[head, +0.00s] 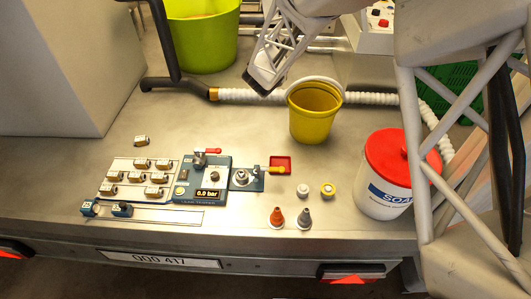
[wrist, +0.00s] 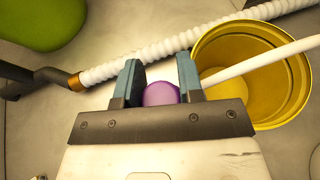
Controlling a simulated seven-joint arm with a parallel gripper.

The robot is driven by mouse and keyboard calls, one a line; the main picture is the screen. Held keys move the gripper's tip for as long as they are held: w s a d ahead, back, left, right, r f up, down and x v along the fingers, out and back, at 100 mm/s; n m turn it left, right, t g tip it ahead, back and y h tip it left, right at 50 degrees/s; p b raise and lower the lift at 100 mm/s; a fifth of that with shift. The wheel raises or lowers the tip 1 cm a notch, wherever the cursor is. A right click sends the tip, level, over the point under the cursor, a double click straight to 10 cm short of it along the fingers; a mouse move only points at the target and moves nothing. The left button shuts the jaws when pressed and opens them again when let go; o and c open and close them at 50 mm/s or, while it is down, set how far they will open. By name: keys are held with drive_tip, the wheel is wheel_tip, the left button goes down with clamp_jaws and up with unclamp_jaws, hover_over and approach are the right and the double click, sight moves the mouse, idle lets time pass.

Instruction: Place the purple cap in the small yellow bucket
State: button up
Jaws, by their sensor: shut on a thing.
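The purple cap (wrist: 161,94) sits between the two fingers of my gripper (wrist: 160,82) in the wrist view. My gripper is shut on it. In the head view my gripper (head: 262,84) is above the bench, to the upper left of the small yellow bucket (head: 312,125); the cap cannot be made out there. The yellow bucket also shows in the wrist view (wrist: 293,112), just right of the fingers. It stands upright and open, and the visible inside looks empty. Its white handle (wrist: 262,60) lies across the opening in the wrist view.
A ribbed white hose (head: 375,98) runs behind the bucket. A large green bucket (head: 205,45) stands at the back. A red-lidded white tub (head: 385,185) stands to the right. A blue gauge panel (head: 200,178), a red tray (head: 281,160) and several small nozzles and caps lie in front.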

drive_tip(key=s+a+f+h, duration=0.1)
drive_tip(key=s+a+f, duration=0.1)
drive_tip(key=s+f, duration=0.4)
drive_tip(key=s+a+f+m, duration=0.1)
drive_tip(key=s+a+f, duration=0.2)
drive_tip(key=s+f, duration=0.4)
wheel_tip(320, 180, down, 2)
drive_tip(key=shift+s+a+f+m+g+h, duration=0.1)
drive_tip(key=shift+s+a+m+g+h, duration=0.2)
drive_tip(key=shift+h, duration=0.1)
drive_tip(key=shift+w, duration=0.1)
drive_tip(key=shift+f, duration=3.1)
drive_tip(key=shift+f, duration=1.85)
drive_tip(key=shift+f, duration=0.15)
drive_tip(key=o, duration=1)
drive_tip(key=shift+c, duration=0.2)
